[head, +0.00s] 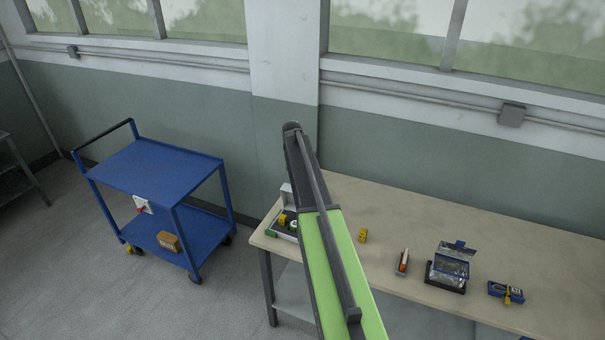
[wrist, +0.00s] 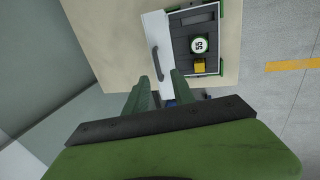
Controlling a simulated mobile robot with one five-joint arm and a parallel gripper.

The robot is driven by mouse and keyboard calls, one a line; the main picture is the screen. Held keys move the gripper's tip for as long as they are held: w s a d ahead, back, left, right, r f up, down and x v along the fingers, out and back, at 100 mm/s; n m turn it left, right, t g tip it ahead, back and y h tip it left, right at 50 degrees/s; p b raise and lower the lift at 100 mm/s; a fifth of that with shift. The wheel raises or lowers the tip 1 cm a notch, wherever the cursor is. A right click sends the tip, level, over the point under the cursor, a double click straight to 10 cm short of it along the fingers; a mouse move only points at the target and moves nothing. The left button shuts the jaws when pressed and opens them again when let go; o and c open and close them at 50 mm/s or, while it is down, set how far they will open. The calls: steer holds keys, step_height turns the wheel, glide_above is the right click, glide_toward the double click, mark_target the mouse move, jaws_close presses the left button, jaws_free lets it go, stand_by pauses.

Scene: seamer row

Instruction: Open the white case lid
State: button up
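The white case (head: 284,236) stands at the left end of the bench, partly hidden behind my arm in the head view. Its lid (head: 287,192) stands up at the back, off the tray. In the wrist view the white lid (wrist: 153,68) with a dark handle shows beside the dark tray (wrist: 213,66). The tray holds a round dial marked 55 (wrist: 199,45) and a yellow block (wrist: 199,66). My gripper (wrist: 160,76) is open, its green fingers apart on either side of the lid's near end. I cannot tell whether they touch it.
A blue cart (head: 150,166) stands left, with open floor between. A wall runs behind the bench.

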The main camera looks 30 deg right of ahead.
steer(key=p+v, duration=0.7)
steer(key=v, duration=0.3)
steer(key=shift+p, duration=0.4)
steer(key=s+a+f+n+b, duration=0.1)
steer(key=s+a+f+b, duration=0.1)
steer(key=a+f+b, duration=0.65)
steer(key=s+a+f+n+b, duration=0.1)
steer(key=s+a+f+b, duration=0.1)
steer(key=a+f+b, duration=0.7)
steer(key=s+a+f+m+g+y+b, duration=0.1)
steer(key=s+a+f+m+b, duration=0.2)
steer(key=s+a, duration=0.4)
steer(key=s+a+f+m+y+b, duration=0.1)
steer(key=s+a+f+m+b, duration=0.3)
steer(key=s, duration=1.2)
steer(key=a+f+m, duration=0.1)
steer(key=a+m, duration=0.1)
steer(key=a, duration=0.2)
steer(key=shift+g+y, duration=0.3)
steer(key=shift+g, duration=0.1)
